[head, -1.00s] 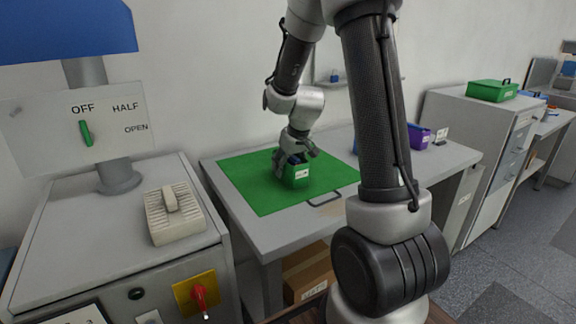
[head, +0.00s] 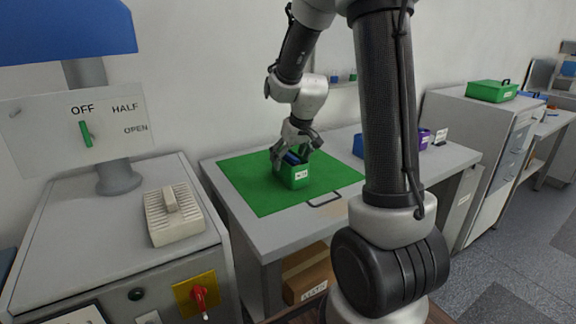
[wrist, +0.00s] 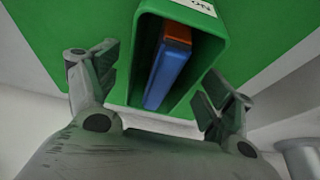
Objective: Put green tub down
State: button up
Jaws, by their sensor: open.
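The green tub (head: 293,178) stands upright on the green mat (head: 255,199) on the table, with a white label on its front. It also shows in the wrist view (wrist: 222,45), with a blue block (wrist: 166,75) and an orange one (wrist: 177,33) inside. My gripper (head: 296,153) is open just above the tub. In the wrist view its two fingers (wrist: 160,92) are spread on either side of the tub's near end, apart from its walls.
A blue tub (head: 358,146) and a purple tub (head: 423,139) stand farther right on the table. A black handle (head: 324,200) lies at the mat's front edge. A green box (head: 492,91) sits on the cabinet at right. The mat around the tub is clear.

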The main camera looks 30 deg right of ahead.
jog(key=v, duration=0.8)
jog(key=s+a+r, duration=0.2)
jog(key=s+r, duration=0.1)
jog(key=s, duration=0.9)
jog(key=s+a+r, duration=0.2)
jog(key=s+r, duration=0.1)
jog(key=s, duration=0.9)
jog(key=shift+s+a, duration=0.2)
jog(key=shift+s, duration=0.2)
